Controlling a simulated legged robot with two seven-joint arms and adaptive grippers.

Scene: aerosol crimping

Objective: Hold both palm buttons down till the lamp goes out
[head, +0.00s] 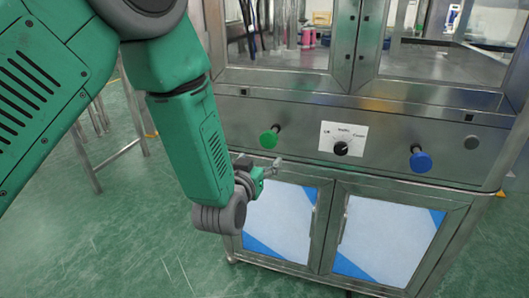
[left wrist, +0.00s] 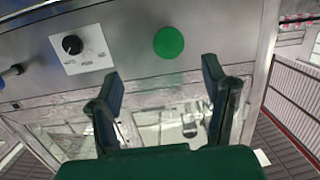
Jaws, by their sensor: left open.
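The green palm button (head: 269,138) stands out from the front panel of the steel machine, left of centre. It also shows in the left wrist view (left wrist: 169,42), just beyond the gap between my fingers. The blue palm button (head: 420,160) is on the same panel at the right; its edge shows in the left wrist view (left wrist: 12,72). My left gripper (head: 268,168) is open and empty, below the green button and seemingly apart from it. It spans the lower middle of the left wrist view (left wrist: 161,72). My right gripper is not in view. I cannot make out a lit lamp.
A black selector knob (head: 341,148) on a white label plate sits between the buttons. Cabinet doors (head: 280,222) are below, and framed windows (head: 440,65) above. The green floor (head: 150,240) is open at the left.

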